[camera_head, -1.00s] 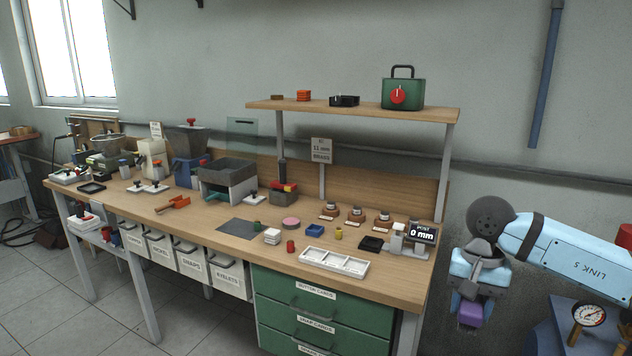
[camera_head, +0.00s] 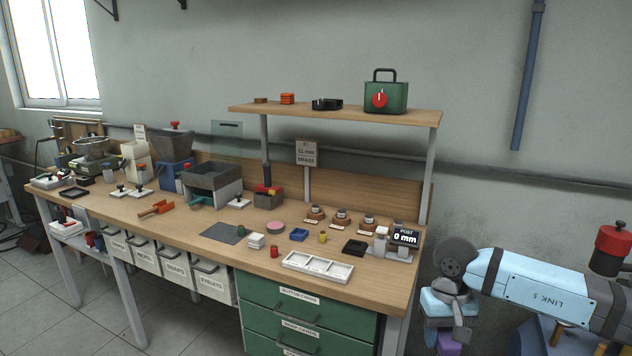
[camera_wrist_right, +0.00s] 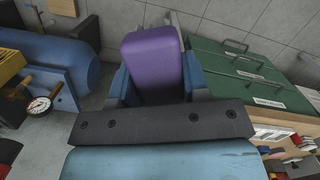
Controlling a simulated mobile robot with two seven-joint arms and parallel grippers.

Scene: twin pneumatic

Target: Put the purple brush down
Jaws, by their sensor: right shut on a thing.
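The purple brush (camera_wrist_right: 153,62) is in my right gripper in the right wrist view, between its two blue-grey fingers. Its purple body faces the camera, and the far end is hidden. In the head view the brush (camera_head: 447,340) shows as a small purple patch at the lower right, under my right gripper (camera_head: 446,330). The right gripper is shut on it and hangs in the air to the right of the workbench (camera_head: 385,292). My left gripper is in neither view.
A blue tank with a gauge (camera_wrist_right: 40,105) stands left in the wrist view. Green drawers (camera_head: 308,312) are under the bench's right end. The bench top holds a white tray (camera_head: 318,267), a post display (camera_head: 404,237) and several small parts. Bare wood lies along its front edge.

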